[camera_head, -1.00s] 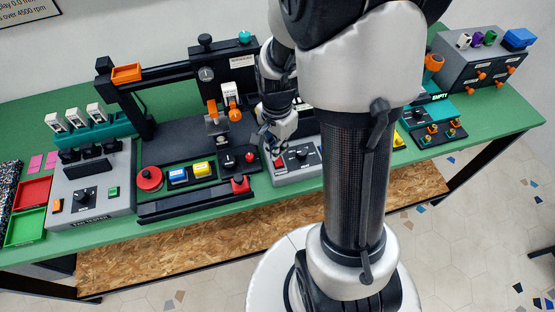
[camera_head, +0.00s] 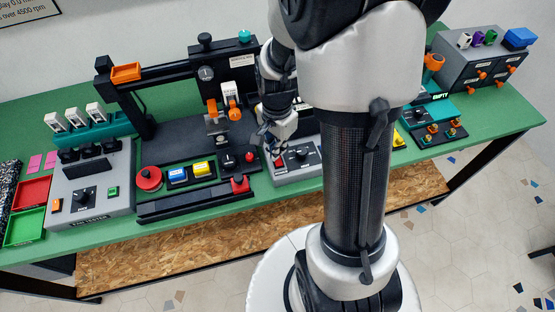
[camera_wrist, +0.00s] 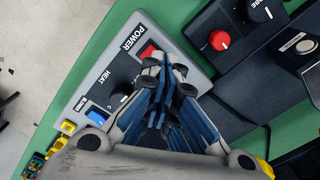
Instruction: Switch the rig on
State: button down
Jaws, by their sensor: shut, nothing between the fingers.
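A grey control box (camera_head: 308,172) stands on the green bench, partly hidden behind my arm. In the wrist view its face (camera_wrist: 105,70) carries the labels POWER, HEAT and BLOWER. The red power switch (camera_wrist: 148,50) sits beside the POWER label, and it also shows in the head view (camera_head: 278,163). My gripper (camera_wrist: 165,66) is shut and empty, with its fingertips right at the red switch and covering part of it. I cannot tell whether they touch it. In the head view my gripper (camera_head: 273,146) is just above the switch. Whether the switch is on or off is unclear.
A black panel with a knob and a red button (camera_head: 240,184) stands close to the left of the box. The black rig with orange clamps (camera_head: 212,118) rises behind it. A grey box with a knob and green button (camera_head: 90,198) is at the far left.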

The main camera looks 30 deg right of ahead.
jog(key=shift+f+b, duration=0.7)
jog(key=shift+f, duration=0.3)
jog(key=shift+r, duration=0.1)
dwell(0.3)
jog(key=shift+r+p, duration=3)
jog(key=shift+r, duration=0.45)
jog(key=shift+r, duration=0.1)
